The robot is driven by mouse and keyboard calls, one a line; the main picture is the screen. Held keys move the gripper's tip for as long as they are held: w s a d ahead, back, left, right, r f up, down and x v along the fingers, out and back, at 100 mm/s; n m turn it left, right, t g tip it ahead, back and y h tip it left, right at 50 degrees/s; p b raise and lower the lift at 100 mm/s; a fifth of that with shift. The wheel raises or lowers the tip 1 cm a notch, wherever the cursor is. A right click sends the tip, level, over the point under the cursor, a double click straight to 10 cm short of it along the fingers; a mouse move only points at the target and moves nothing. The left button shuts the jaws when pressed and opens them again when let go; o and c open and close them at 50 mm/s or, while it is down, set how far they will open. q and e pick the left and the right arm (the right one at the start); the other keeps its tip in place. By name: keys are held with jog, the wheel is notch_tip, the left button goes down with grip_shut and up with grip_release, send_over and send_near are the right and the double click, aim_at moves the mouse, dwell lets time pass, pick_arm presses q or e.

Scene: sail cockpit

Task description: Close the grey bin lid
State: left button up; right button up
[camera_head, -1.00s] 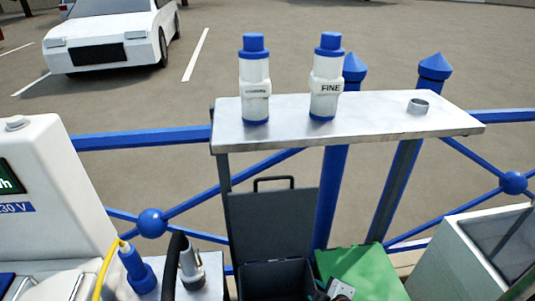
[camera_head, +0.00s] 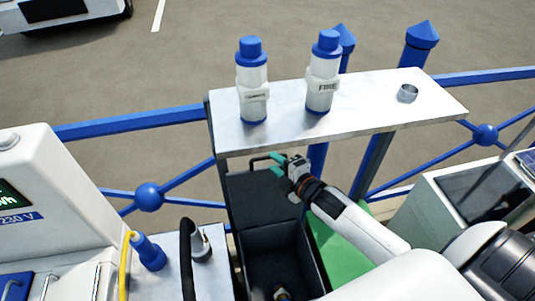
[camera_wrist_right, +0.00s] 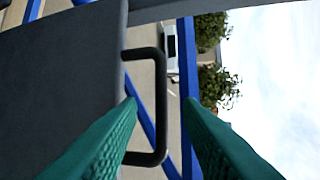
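The grey bin (camera_head: 311,262) is open, with its dark grey lid (camera_head: 258,205) standing up at the back. A dark bar handle (camera_head: 255,160) is on the lid's top edge. My right gripper (camera_head: 279,165) has green fingers and is at the handle, in front of the lid's upper right. In the right wrist view, the fingers are apart, and the handle (camera_wrist_right: 161,85) shows between the fingertips (camera_wrist_right: 160,104). The lid (camera_wrist_right: 60,85) fills the left of that view. I cannot tell whether the fingers touch the handle. My left gripper is not in view.
A metal shelf (camera_head: 340,130) with two white-and-blue bottles (camera_head: 252,85) and a small metal ring (camera_head: 407,93) overhangs behind the lid. A green thing (camera_head: 335,245) is right of the bin. Blue railing (camera_head: 130,124) runs behind.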

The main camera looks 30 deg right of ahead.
aim_at(268, 158)
jog(key=shift+x, duration=2.25)
jog(key=shift+c, duration=0.2)
grip_shut()
